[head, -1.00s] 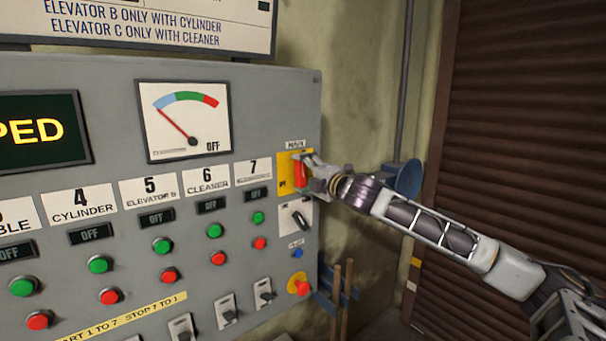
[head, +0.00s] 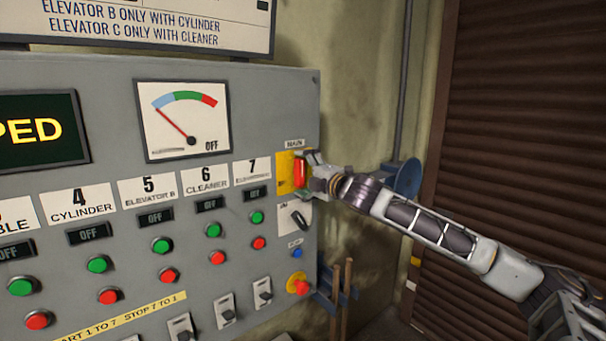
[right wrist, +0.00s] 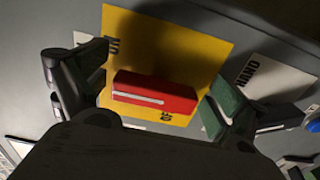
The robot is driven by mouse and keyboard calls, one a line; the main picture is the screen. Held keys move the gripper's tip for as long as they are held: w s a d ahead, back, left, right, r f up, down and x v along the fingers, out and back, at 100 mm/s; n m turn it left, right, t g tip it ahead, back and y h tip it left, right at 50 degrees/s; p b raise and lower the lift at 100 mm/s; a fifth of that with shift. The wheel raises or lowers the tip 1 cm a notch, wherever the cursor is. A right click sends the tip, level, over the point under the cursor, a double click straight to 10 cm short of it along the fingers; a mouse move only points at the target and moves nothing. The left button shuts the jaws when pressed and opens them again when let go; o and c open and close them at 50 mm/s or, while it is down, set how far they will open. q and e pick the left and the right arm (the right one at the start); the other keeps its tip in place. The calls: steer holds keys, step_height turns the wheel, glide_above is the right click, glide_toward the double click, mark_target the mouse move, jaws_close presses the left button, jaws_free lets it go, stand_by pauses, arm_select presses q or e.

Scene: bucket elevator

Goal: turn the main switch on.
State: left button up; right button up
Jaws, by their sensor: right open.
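The main switch is a red handle (head: 300,171) on a yellow plate (head: 285,168), under the MAIN label (head: 294,143) at the control panel's right edge. In the head view the handle looks upright. My right gripper (head: 314,172) is at the switch, partly covering the plate. In the right wrist view the red handle (right wrist: 154,95) lies between the two spread fingers of the gripper (right wrist: 155,82), with gaps at both ends. The yellow plate (right wrist: 195,45) shows ON and OFF lettering, partly hidden. My left gripper is not in view.
A selector knob (head: 298,218) sits just below the switch, with a blue button (head: 296,253) and a red emergency knob (head: 298,284) further down. The dial (head: 184,118) needle points left, above OFF. Numbered buttons fill the panel (head: 270,105) to the left.

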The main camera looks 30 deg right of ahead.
mark_target(304, 173)
steer(key=shift+s+d+f, duration=0.1)
steer(key=shift+s+d, duration=0.2)
steer(key=shift+s, duration=0.6)
stand_by(0.5)
steer(key=shift+s+a, duration=0.2)
steer(key=shift+s, duration=0.4)
steer(key=shift+s+a, duration=0.15)
steer(key=shift+s, duration=0.35)
steer(key=s, duration=0.8)
steer(key=shift+d, duration=0.45)
stand_by(0.5)
